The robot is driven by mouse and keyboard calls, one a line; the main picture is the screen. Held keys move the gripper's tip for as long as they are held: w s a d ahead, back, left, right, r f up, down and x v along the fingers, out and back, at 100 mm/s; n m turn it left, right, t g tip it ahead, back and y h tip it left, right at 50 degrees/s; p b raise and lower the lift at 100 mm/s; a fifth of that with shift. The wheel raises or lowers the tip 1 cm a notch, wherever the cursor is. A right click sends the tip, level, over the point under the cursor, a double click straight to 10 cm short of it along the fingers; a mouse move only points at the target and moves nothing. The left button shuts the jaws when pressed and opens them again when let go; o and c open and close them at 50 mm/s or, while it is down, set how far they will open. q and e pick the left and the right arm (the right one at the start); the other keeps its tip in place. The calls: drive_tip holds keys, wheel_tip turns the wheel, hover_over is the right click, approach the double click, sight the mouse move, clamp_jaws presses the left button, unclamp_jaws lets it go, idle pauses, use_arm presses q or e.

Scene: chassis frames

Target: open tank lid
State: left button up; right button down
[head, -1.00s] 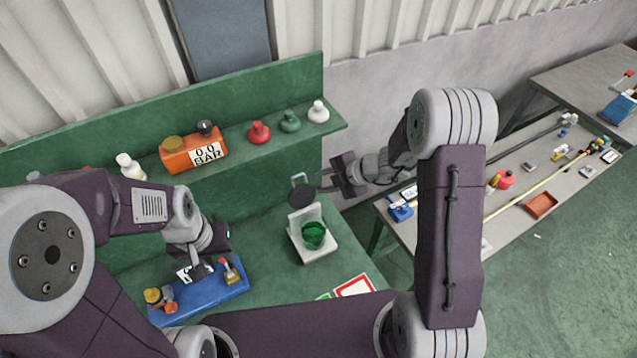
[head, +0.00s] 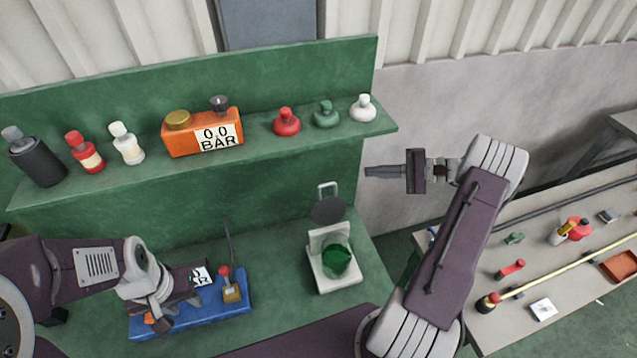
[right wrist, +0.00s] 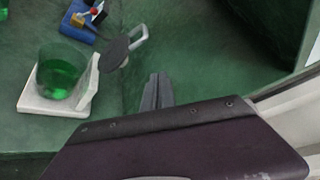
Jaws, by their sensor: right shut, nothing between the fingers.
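The tank is a clear cup of green liquid (head: 337,262) on a white base (head: 333,284); it also shows in the right wrist view (right wrist: 62,72). Its dark round lid (head: 328,209) stands tilted up behind the cup, off the mouth, with a pale loop handle (head: 328,188) at its top. The lid (right wrist: 114,54) shows upright in the right wrist view too. My right gripper (head: 370,171) is shut and empty, to the right of the lid and apart from it. My left gripper (head: 192,290) is over the blue tray; its fingers are not clear.
The blue tray (head: 240,303) holds a red-handled brass valve (head: 230,285). A green shelf (head: 255,148) carries an orange gauge box (head: 202,132) and several bottles. A grey table (head: 575,270) with loose parts stands at right. The green bench is clear right of the tank.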

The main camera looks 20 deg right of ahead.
drive_tip(key=a+n+p, duration=0.2)
drive_tip(key=a+p, duration=0.5)
drive_tip(key=a, duration=0.1)
drive_tip(key=shift+w+a+f, duration=0.4)
drive_tip(key=shift+w, duration=0.05)
drive_tip(key=shift+w, duration=0.1)
